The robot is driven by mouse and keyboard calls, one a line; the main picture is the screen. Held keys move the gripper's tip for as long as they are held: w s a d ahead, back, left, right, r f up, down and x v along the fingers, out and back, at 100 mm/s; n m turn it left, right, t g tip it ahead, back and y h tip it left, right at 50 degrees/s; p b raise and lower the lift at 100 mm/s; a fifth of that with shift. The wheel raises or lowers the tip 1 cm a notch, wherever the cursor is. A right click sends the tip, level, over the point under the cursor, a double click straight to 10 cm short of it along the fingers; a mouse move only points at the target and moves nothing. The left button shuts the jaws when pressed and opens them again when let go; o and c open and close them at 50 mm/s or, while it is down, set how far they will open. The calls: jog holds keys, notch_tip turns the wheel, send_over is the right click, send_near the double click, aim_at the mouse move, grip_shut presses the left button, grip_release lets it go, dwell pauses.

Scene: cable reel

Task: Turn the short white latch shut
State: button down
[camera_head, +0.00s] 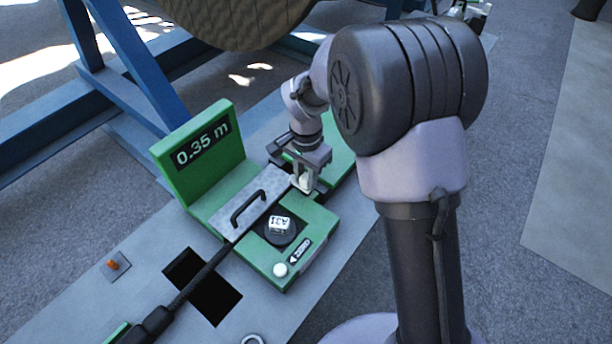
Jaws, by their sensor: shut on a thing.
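My gripper (304,188) points down at the right end of the grey metal cover plate on the green measuring device (318,222). It is shut on a small white piece, the short white latch (304,181), which is mostly hidden between the fingers. I cannot tell the latch's angle from this view. The grey cover plate (262,196) lies flat across the device and has a black handle (247,207).
A black cable (203,275) runs from the plate's left end past a dark square opening (214,308). A black dial (280,236) and a white button (280,269) sit on the device's front. Blue frame beams (130,65) and a large reel (235,20) stand behind.

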aim_at(306, 176)
jog(key=c, duration=1.2)
grip_release()
jog(key=shift+o, duration=0.2)
notch_tip(306, 176, up, 18)
jog(key=p, duration=0.7)
jog(key=shift+f, duration=0.25)
